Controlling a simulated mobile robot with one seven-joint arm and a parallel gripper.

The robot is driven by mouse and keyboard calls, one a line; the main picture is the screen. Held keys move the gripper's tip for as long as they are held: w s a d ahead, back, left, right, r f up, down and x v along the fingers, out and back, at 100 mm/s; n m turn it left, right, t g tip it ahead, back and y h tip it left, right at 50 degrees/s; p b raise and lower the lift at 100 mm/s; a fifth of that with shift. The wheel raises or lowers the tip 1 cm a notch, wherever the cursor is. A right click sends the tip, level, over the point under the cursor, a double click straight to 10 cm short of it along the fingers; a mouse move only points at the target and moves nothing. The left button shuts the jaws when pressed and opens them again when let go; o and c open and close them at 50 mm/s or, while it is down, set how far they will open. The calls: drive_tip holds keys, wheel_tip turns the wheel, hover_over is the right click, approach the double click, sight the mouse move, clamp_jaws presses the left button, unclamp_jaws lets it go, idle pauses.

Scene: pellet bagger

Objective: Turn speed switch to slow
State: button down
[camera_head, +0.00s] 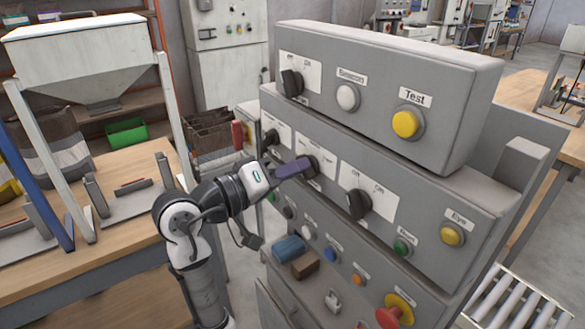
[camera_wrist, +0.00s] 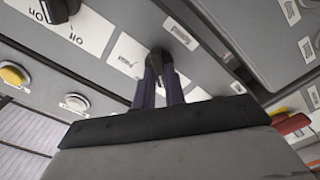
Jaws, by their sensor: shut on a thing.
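A black rotary switch (camera_head: 313,165) on a white label plate sits in the middle row of the grey control panel (camera_head: 450,190). My gripper (camera_head: 306,164) reaches it from the left and front, its fingers at the knob. In the wrist view the two dark fingers of my gripper (camera_wrist: 160,72) are close together on either side of the black knob (camera_wrist: 158,56). They are shut on it and partly hide it. The plate's lettering is too small to read, so I cannot tell which setting the knob points to.
Another black knob (camera_head: 357,204) lies to the right in the same row, and one (camera_head: 270,137) to the left. A red mushroom button (camera_head: 395,311) and blue and brown blocks (camera_head: 289,249) are lower down. A wooden table (camera_head: 120,215) stands left.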

drive_tip(key=c, duration=1.5)
unclamp_jaws()
drive_tip(key=shift+o, duration=0.2)
drive_tip(key=shift+a, duration=0.1)
drive_tip(key=b+v, duration=0.4)
drive_tip(key=v, duration=0.9)
drive_tip(key=shift+s+a, duration=0.3)
